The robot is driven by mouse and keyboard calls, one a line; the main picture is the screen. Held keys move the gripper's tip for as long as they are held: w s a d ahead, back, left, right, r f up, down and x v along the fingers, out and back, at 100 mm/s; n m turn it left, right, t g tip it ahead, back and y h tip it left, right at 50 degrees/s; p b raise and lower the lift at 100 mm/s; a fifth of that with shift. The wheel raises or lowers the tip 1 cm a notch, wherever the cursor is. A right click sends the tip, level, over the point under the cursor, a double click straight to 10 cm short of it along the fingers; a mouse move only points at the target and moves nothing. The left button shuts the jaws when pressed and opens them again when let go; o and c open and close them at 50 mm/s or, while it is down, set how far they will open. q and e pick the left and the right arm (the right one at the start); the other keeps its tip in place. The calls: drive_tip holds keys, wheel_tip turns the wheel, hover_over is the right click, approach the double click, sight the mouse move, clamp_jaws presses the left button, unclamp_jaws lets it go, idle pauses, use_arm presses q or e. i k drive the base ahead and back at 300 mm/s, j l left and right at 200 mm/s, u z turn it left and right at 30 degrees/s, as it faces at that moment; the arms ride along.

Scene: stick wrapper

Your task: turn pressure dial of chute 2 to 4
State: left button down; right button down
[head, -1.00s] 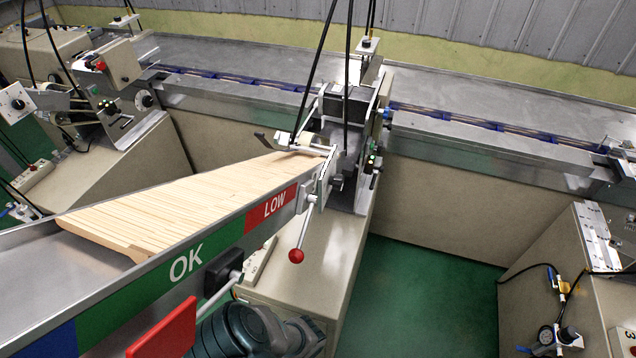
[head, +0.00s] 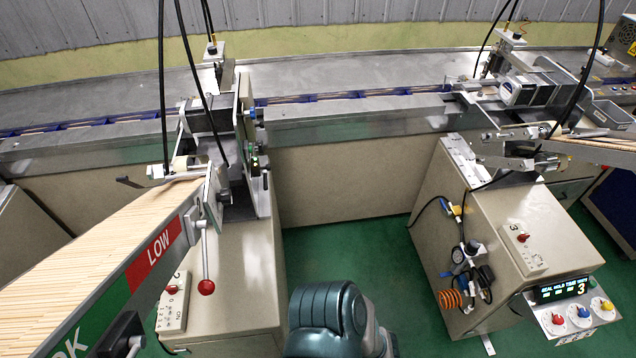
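The chute holding light wooden sticks (head: 75,270), with a green and red LOW band (head: 155,252) on its side, enters from the left. It feeds a machine on a beige cabinet (head: 235,275). A small box marked 2 (head: 174,302) with a red knob sits on that cabinet. No pressure dial of chute 2 can be made out; the cabinet's right side is hidden from this angle. A round gauge (head: 457,254) and black knob (head: 473,247) show on the cabinet marked 3. Neither of my grippers is in view; a teal arm link of mine is at the bottom middle.
A red-balled lever (head: 205,287) hangs beside the chute's end. Cabinet 3 (head: 490,220) stands at the right, with a display panel (head: 562,290) and coloured knobs. Green floor (head: 385,270) between the cabinets is clear. A long conveyor (head: 350,112) runs behind.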

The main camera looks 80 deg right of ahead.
sight(225, 196)
drive_tip(key=z, duration=2.05)
drive_tip(key=l+u, duration=0.85)
drive_tip(key=l, duration=0.15)
drive_tip(key=k+l+u, duration=0.15)
drive_tip(key=l+u, duration=0.3)
